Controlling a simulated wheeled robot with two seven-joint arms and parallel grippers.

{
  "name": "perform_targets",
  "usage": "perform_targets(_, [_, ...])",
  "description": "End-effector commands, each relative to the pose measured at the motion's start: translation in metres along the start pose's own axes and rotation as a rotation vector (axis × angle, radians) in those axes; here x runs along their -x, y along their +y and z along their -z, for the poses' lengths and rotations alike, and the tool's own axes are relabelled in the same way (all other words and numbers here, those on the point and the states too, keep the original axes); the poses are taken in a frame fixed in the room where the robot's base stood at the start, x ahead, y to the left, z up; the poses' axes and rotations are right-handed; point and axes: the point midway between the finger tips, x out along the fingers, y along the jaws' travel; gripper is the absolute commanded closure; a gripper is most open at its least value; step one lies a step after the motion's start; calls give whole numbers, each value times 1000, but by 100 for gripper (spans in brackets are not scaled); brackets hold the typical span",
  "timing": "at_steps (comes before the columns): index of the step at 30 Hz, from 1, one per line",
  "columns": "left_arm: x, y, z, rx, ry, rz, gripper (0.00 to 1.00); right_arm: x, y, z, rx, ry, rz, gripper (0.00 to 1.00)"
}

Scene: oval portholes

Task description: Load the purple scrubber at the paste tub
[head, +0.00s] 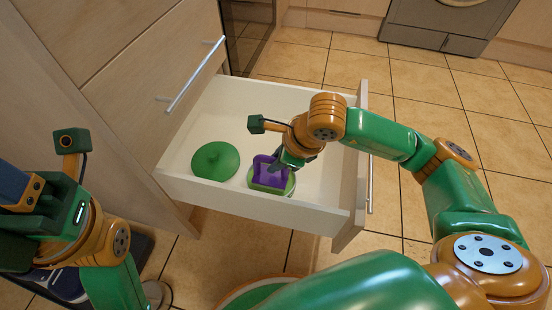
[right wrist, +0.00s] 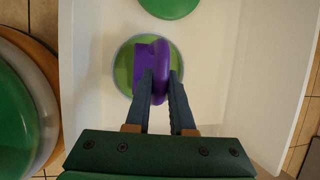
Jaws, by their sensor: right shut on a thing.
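The purple scrubber (head: 262,174) is in my right gripper (head: 284,166), inside the open drawer. In the right wrist view the gripper (right wrist: 161,84) is shut on the scrubber (right wrist: 157,54), whose purple body shows between and beyond the fingers. The round paste tub (head: 281,189), green with a pale rim, sits on the drawer floor directly under the scrubber. The tub also shows in the right wrist view (right wrist: 122,75), partly covered by the scrubber. I cannot tell whether scrubber and paste touch. My left gripper (head: 22,190) is at the left edge, away from the drawer; its jaws are unclear.
The white drawer (head: 250,207) has raised walls around the tub. Wooden cabinet fronts (head: 130,60) with bar handles stand at left. The tiled floor at right is clear.

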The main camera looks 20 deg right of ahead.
Motion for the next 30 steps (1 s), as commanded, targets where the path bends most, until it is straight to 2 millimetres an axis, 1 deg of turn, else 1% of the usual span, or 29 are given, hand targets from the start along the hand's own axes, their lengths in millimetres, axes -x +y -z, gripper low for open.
perform_targets(4, [0,0,0,0,0,0,56,0,1,1,0,3,-2,100])
perform_targets(7, [-5,0,0,0,0,0,56,5,0,-2,0,2,-2,100])
perform_targets(24, [-54,-5,-4,0,0,0,56,63,-14,-26,0,0,0,100])
perform_targets(26, [-55,-6,-4,0,0,0,56,65,-14,-27,0,1,0,100])
perform_targets(30, [-52,-5,-4,0,0,0,56,63,-14,-26,0,1,-1,100])
